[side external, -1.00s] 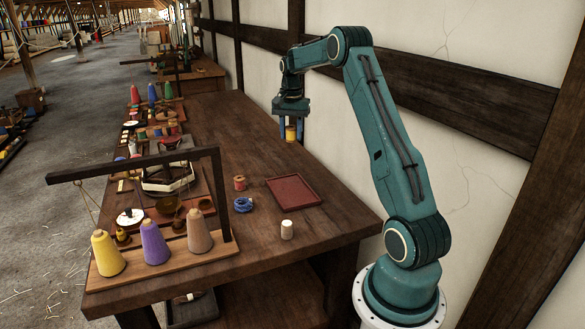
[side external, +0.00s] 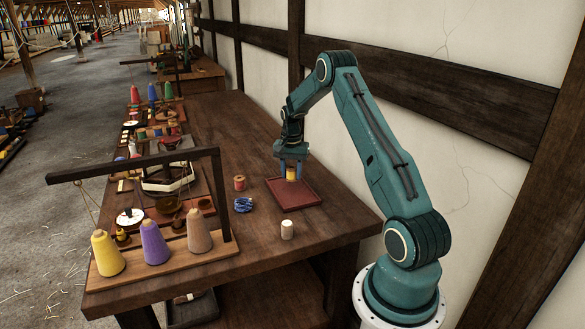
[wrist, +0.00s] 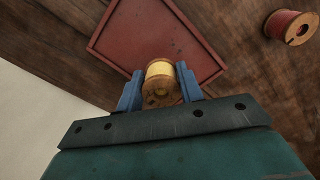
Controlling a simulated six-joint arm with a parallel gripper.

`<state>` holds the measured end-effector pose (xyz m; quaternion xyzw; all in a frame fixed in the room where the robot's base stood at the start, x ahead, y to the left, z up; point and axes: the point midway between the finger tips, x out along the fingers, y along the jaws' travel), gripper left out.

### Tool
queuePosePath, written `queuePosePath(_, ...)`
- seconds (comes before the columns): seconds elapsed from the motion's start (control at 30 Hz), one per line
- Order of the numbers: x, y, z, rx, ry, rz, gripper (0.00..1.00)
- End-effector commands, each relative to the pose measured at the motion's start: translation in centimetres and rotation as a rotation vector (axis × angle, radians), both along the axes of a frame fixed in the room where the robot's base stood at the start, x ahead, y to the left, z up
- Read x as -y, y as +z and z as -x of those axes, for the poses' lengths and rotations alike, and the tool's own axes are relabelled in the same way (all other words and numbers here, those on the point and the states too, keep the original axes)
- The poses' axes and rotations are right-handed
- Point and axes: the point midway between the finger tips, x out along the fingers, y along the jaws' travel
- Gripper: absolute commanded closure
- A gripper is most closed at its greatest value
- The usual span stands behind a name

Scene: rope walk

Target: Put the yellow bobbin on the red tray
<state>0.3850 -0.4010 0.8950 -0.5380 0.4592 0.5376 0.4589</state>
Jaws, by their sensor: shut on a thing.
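The yellow bobbin (side external: 291,174) is held between the blue fingers of my gripper (side external: 291,171). In the wrist view the bobbin (wrist: 161,82) shows its wooden end and yellow thread, with a finger of my gripper (wrist: 160,90) on each side. The red tray (side external: 308,203) lies flat on the table, and the bobbin appears above its back part. In the wrist view the tray (wrist: 112,45) lies beyond and below the bobbin, which overlaps its near edge. I cannot tell the exact height of the bobbin above the tray. The visible tray floor is empty.
A blue-wound bobbin (side external: 243,205) and a white bobbin (side external: 287,229) are nearby. A dark wooden frame (side external: 222,190) with several cones stands at the front left.

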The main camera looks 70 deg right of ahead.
Motion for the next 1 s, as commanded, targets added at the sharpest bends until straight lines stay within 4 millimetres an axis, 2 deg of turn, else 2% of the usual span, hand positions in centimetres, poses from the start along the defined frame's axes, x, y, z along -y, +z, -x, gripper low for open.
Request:
queuePosePath(0.17, 0.0, -0.3, 0.0, -0.001, 0.0, -0.001, 0.85)
queuePosePath(0.57, 0.0, -4.1, 0.0, -0.001, 0.0, -0.001, 0.85)
queuePosePath(1.0, 0.0, -4.5, 0.0, 0.0, 0.0, 0.0, 0.85)
